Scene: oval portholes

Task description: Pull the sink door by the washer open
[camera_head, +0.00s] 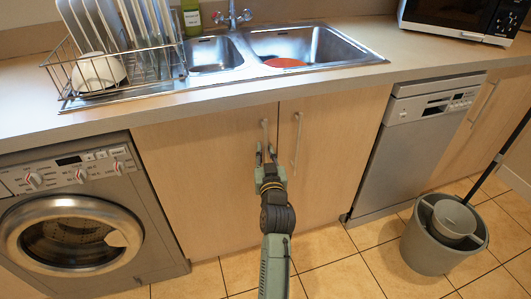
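The sink door by the washer (205,175) is a light wood panel beneath the sink, left of a matching door (335,150). It looks closed, flush with its neighbour. Its slim vertical metal handle (265,127) is near its upper right edge. My gripper (265,150) reaches up from below, in front of the lower part of this handle. Its two fingers look apart, one to each side of the handle's line. I cannot tell whether they touch it. The handle's lower end is partly hidden by the gripper.
The washer (75,225) stands left of the door and a silver dishwasher (415,145) stands to the right. A grey mop bucket (443,235) is on the tiled floor at right. The other sink door's handle (297,140) is close to my gripper's right side.

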